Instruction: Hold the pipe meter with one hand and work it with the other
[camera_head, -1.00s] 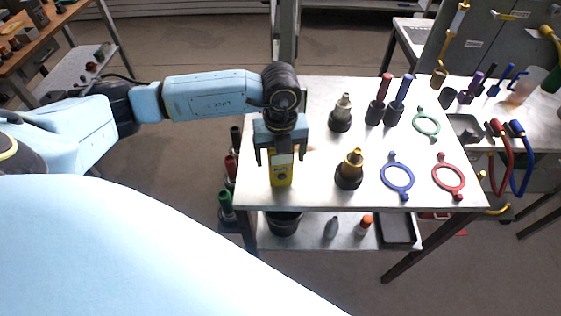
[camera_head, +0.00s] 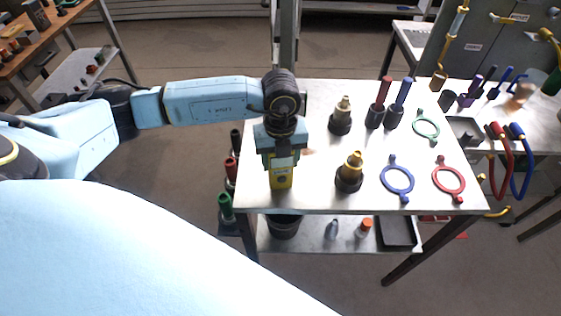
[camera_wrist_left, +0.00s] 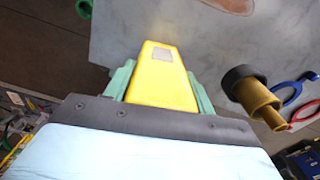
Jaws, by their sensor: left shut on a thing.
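The pipe meter is a yellow handheld device (camera_head: 281,178) with a small grey screen and a dark round mark. It stands at the left part of the table. My left gripper (camera_head: 281,158) is above it and shut on it, with fingers on both sides. In the left wrist view the yellow meter (camera_wrist_left: 162,80) sits between the green fingers. I cannot tell whether its lower end touches the tabletop. My right gripper is in neither view.
On the metal table (camera_head: 320,195) stand a brass-tipped fitting (camera_head: 350,172), a pale-tipped fitting (camera_head: 341,116) and red- and blue-handled tools. Blue (camera_head: 397,180), red (camera_head: 448,180) and green (camera_head: 425,127) rings lie to the right. The table's front left edge is close to the meter.

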